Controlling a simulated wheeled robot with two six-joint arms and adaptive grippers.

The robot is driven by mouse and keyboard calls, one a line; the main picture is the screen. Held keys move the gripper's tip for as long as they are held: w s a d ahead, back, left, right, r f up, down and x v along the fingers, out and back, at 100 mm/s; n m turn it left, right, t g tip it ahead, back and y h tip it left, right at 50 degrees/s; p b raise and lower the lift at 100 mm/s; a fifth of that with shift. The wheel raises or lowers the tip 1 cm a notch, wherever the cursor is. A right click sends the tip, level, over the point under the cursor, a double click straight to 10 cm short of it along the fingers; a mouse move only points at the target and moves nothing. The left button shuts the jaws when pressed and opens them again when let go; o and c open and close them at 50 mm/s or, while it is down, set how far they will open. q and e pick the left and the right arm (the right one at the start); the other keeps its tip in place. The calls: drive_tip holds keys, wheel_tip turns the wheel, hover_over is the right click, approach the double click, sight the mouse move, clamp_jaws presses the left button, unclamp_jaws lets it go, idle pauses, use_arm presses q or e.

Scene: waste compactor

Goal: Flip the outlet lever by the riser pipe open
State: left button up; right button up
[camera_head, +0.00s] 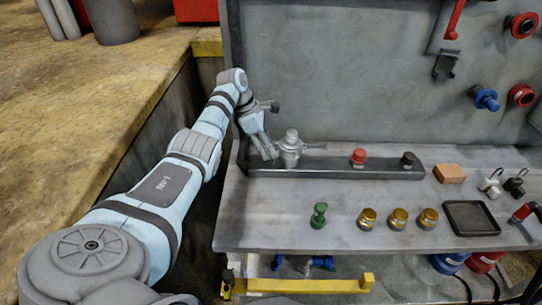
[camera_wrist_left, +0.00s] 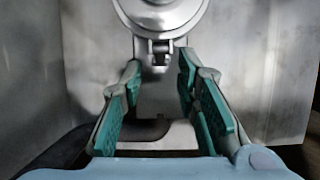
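A grey metal fitting (camera_head: 290,150) stands upright at the left end of the long tray on the bench, with a short arm sticking out to its right. I cannot tell whether this is the outlet lever or riser pipe. My left gripper (camera_head: 269,148) is just left of the fitting, pointing down toward it. In the left wrist view, the left gripper (camera_wrist_left: 160,105) is open, its teal pads apart with nothing clamped between them. A round silver body (camera_wrist_left: 165,12) with a small clevis-like part is just ahead of the fingertips. My right gripper is not in view.
The long tray (camera_head: 340,174) also holds a red-capped and a black-capped piece. A green piece (camera_head: 318,216), brass caps (camera_head: 397,219), a brick (camera_head: 449,173) and a black tray (camera_head: 471,218) lie on the bench. A red lever (camera_head: 455,18) is on the back panel.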

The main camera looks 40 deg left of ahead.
sight(272, 160)
use_arm(q)
drive_tip(key=x, duration=0.3)
drive_tip(key=shift+f+b, duration=0.15)
drive_tip(key=shift+b, duration=0.2)
clamp_jaws()
drive_tip(key=r+g+y+p, duration=0.1)
drive_tip(key=p, duration=0.2)
drive_tip(key=shift+s+r+g+y, duration=0.1)
drive_tip(key=shift+s+g+y, duration=0.05)
drive_tip(key=shift+g+y, duration=0.2)
drive_tip(key=y+b, duration=0.1)
drive_tip(key=b, duration=0.2)
drive_tip(key=f+g+y+b, duration=0.1)
drive_tip(key=b, duration=0.2)
drive_tip(key=shift+s+a+g+y, duration=0.15)
drive_tip(key=shift+a+g+y, duration=0.1)
drive_tip(key=shift+a, duration=0.1)
drive_tip(key=shift+s+d+r+b, duration=0.1)
drive_tip(key=shift+r+b, duration=0.2)
drive_tip(key=shift+b, duration=0.05)
drive_tip(key=shift+r, duration=0.15)
unclamp_jaws()
drive_tip(key=shift+a, duration=0.2)
